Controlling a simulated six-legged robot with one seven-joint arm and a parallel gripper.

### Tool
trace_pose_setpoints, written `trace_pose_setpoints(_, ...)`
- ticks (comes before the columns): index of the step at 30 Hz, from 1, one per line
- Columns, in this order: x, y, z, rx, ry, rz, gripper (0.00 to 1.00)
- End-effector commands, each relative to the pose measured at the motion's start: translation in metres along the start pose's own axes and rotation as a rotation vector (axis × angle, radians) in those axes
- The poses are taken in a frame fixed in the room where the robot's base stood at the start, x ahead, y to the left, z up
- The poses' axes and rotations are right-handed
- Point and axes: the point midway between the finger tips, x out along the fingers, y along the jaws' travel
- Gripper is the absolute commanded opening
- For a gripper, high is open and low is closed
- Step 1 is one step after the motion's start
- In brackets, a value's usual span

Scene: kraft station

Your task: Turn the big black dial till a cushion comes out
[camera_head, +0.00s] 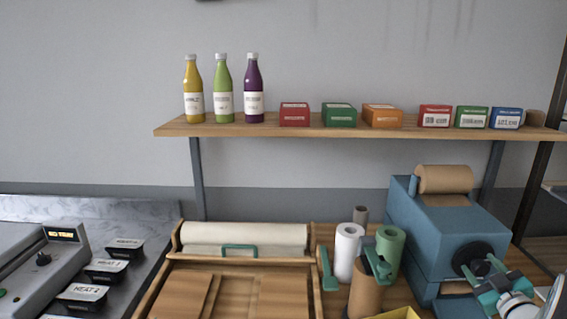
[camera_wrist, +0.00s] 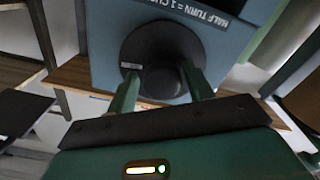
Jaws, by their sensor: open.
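The big black dial (camera_head: 481,258) is on the front of a blue machine (camera_head: 432,215) at the right in the head view. A roll of brown paper (camera_head: 444,180) sits on top of the machine. In the wrist view the dial (camera_wrist: 160,52) is straight ahead, below a label partly reading "HALF TURN = 1". My gripper (camera_wrist: 159,88) is open, with one green finger at each side of the dial's lower part. I cannot tell whether the fingers touch it. In the head view my gripper (camera_head: 485,280) is just in front of the dial. No cushion is seen.
A wooden shelf (camera_head: 350,131) with bottles and small boxes runs above. A wooden tray (camera_head: 235,262) and a grey device (camera_head: 40,265) are further left.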

Motion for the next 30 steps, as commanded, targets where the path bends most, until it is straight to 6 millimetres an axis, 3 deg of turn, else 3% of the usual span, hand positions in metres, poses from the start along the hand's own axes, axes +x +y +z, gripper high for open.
trace_pose_setpoints(1, 0.0057, -0.0085, -0.0036, -0.057, 0.01, -0.018, 0.6)
trace_pose_setpoints(30, 0.0065, -0.006, -0.0043, -1.329, 0.018, -0.005, 0.6)
